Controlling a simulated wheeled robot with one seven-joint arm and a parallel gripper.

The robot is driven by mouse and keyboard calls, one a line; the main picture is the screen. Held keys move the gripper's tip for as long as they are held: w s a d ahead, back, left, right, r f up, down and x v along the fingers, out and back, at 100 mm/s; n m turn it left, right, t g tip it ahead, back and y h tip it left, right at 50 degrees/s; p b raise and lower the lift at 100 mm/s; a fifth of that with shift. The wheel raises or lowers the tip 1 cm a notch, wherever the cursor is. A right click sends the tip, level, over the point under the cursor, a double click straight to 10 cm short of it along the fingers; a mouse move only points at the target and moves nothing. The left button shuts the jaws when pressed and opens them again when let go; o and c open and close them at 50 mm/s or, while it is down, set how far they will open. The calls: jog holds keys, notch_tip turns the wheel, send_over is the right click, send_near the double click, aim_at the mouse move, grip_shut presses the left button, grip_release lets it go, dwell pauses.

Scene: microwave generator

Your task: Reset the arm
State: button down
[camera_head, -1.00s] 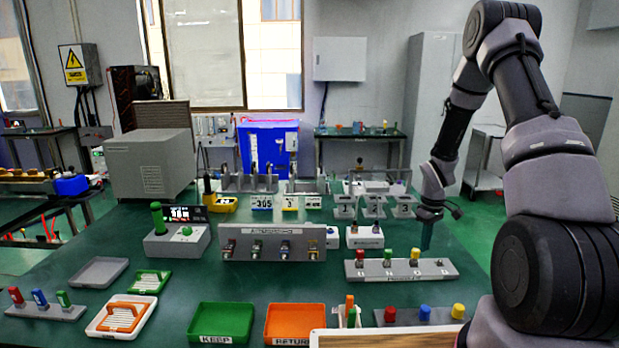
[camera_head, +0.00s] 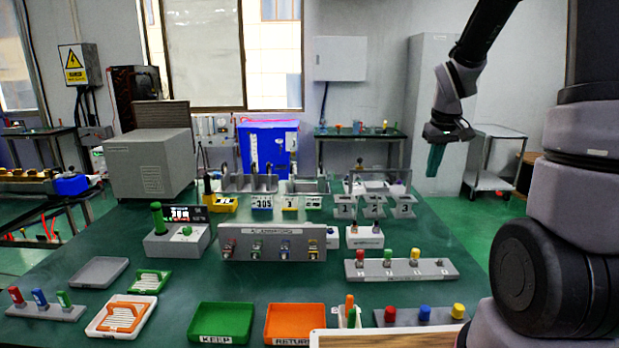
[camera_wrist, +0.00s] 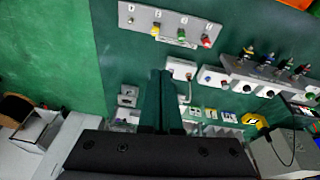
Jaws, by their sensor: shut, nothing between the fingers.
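My gripper (camera_head: 436,160) hangs from my raised arm at the right of the head view, above the far right part of the green table (camera_head: 420,225). Its dark green fingers point down and are shut with nothing between them. It is clear of everything on the table. In the wrist view my gripper (camera_wrist: 161,85) shows its fingers together at the centre, over the green tabletop. Nothing is held there.
A grey block with red, green and yellow pegs (camera_head: 400,270) stands at the right. A green KEEP tray (camera_head: 221,338) and an orange RETURN tray (camera_head: 293,339) lie at the front. A grey generator box (camera_head: 150,163) stands at the back left. A metal cart (camera_head: 492,175) is behind my gripper.

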jog(key=s+a+r+m+t+y, duration=0.1)
jog(key=s+a+r+m+t, duration=0.1)
jog(key=s+r, duration=0.6)
jog(key=s+a+r+m+t+y, duration=0.1)
jog(key=s+a+r+m+t, duration=0.1)
jog(key=s+a+r, duration=0.3)
jog(key=s+r+m, duration=0.1)
jog(key=s+r, duration=0.2)
jog(key=s, duration=0.4)
jog(key=shift+s+r, duration=0.15)
jog(key=shift+s, duration=0.05)
